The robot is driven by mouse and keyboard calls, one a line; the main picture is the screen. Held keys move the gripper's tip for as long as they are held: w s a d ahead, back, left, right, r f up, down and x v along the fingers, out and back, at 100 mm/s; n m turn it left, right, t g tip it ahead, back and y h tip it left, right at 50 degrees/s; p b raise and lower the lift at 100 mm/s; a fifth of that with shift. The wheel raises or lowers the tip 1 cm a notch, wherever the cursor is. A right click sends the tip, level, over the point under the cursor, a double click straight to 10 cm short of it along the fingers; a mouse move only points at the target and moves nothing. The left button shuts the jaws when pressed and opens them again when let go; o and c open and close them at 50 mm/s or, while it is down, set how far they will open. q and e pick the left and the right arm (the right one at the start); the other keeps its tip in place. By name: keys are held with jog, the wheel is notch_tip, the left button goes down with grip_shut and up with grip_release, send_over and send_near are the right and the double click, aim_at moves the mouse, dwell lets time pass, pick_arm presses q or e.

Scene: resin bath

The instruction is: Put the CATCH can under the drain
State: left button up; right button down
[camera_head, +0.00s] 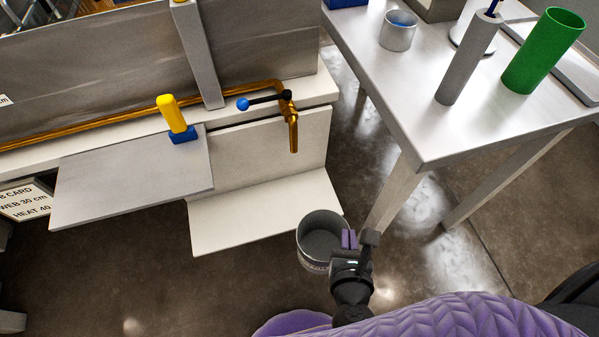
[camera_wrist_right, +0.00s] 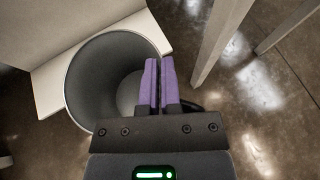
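The catch can (camera_head: 312,263) is an open grey metal can with a label band, in front of the low white shelf's right front corner. It looks empty and roughly upright. My right gripper (camera_head: 349,239) has its purple fingers closed on the can's right rim. In the right wrist view, the fingers (camera_wrist_right: 160,88) straddle the wall of the can (camera_wrist_right: 88,85), one inside and one outside. The brass drain spout (camera_head: 293,135) points down above the white shelf (camera_head: 265,210), behind the can. My left gripper is not in view.
A blue-knobbed lever (camera_head: 262,101) sits on the brass pipe. The low shelf is bare.

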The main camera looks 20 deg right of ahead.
aim_at(310, 216)
jog(key=w+b, duration=0.5)
jog(key=w, duration=1.4)
notch_tip(310, 216, down, 7)
jog(key=b, duration=0.6)
jog(key=shift+w+a, duration=0.2)
jog(key=shift+a, duration=0.25)
jog(key=c, duration=0.8)
grip_release()
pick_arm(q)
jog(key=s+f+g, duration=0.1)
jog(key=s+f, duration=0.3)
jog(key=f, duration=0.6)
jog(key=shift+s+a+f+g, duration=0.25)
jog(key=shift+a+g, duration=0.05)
pick_arm(e)
jog(key=shift+r, duration=0.1)
jog(key=p+v, duration=0.6)
jog(key=v, duration=0.6)
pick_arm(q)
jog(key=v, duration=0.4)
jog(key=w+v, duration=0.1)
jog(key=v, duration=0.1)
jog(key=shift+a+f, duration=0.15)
